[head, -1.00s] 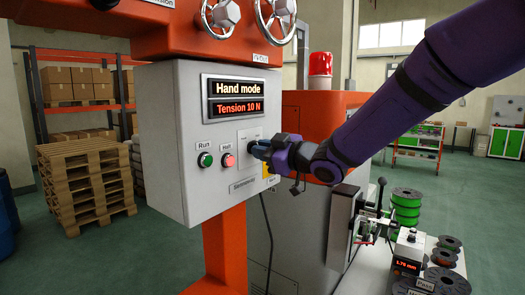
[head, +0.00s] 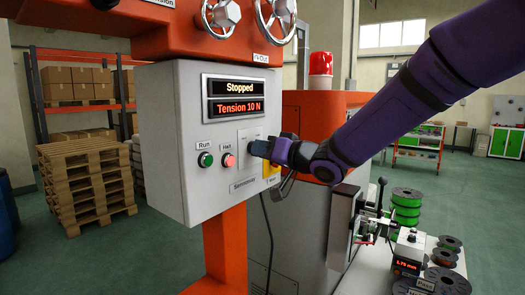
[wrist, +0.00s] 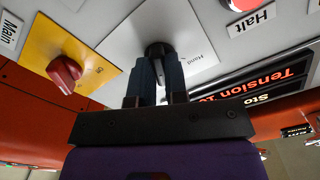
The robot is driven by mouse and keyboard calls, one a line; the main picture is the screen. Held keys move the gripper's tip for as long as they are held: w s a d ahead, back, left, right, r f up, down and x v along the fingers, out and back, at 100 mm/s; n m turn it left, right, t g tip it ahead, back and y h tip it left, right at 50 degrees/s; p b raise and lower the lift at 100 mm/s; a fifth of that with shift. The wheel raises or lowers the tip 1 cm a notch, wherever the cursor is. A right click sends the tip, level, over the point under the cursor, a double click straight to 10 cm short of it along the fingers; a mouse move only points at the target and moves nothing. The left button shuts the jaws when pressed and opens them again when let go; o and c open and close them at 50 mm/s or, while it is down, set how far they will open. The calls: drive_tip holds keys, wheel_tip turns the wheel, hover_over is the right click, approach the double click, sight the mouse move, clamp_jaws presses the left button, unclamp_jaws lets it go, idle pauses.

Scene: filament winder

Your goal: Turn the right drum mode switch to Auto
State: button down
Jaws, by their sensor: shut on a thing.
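The mode switch (wrist: 157,48) is a black knob on a white plate (wrist: 130,70) on the grey control box; a "Hand" label shows on the plate in the wrist view, while an Auto label cannot be made out. My gripper (wrist: 159,62) is shut on the knob, one finger on each side, and the fingers hide much of it. In the head view my gripper (head: 261,147) is at the plate, right of the red Halt button. The display (head: 239,88) reads "Stopped".
The green Run button (head: 205,160) and red Halt button (head: 228,160) sit left of the switch. The red main switch (wrist: 66,72) on a yellow plate is close to my gripper. Handwheels (head: 222,13) are above; a bench with spools (head: 405,205) stands lower right.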

drive_tip(key=shift+m, duration=1.7)
drive_tip(key=c, duration=1.1)
unclamp_jaws()
drive_tip(key=shift+c, duration=0.2)
drive_tip(key=v, duration=1)
drive_tip(key=shift+s+d, duration=0.3)
